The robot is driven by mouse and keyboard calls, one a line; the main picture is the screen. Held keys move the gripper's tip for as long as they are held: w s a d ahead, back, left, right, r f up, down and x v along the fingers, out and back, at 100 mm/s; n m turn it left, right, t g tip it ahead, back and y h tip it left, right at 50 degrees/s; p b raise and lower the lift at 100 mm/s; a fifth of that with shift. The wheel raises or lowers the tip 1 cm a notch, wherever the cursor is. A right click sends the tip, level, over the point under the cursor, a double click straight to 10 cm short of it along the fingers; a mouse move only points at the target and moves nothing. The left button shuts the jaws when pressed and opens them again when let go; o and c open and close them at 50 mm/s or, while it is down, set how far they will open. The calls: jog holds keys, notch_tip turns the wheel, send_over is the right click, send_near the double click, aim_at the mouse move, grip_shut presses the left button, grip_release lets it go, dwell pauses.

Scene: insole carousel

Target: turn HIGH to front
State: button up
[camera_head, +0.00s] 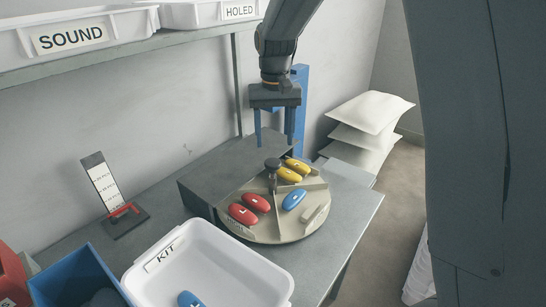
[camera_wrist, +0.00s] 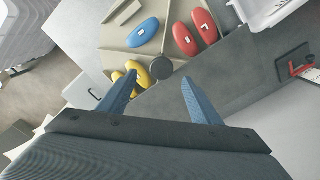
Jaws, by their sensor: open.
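A round beige carousel (camera_head: 262,232) with raised dividers sits on the grey bench. A dark knob (camera_head: 272,164) stands at its hub and also shows in the wrist view (camera_wrist: 161,68). Two red insoles (camera_head: 243,214) lie at the front left, one blue insole (camera_head: 294,199) at the right, and two yellow insoles (camera_head: 289,174) at the back. Small marks on the front-left rim are too small to read, so I cannot tell which section is HIGH. My gripper (camera_head: 274,140) is open and empty, pointing down above the back of the carousel, apart from the knob.
A dark grey block (camera_head: 205,187) stands behind the carousel. A white KIT tray (camera_head: 200,255) with a blue piece is in front, a blue bin (camera_head: 75,280) to its left. SOUND (camera_head: 95,45) and HOLED (camera_head: 200,14) trays sit on the shelf. White sacks (camera_head: 372,110) are stacked right.

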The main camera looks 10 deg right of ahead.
aim_at(273, 162)
jog(key=shift+w+a+f, duration=0.1)
jog(key=shift+w+a, duration=0.15)
jog(key=shift+f, duration=0.3)
jog(key=shift+f+p, duration=1.15)
jog(key=shift+f, duration=2.3)
grip_shut()
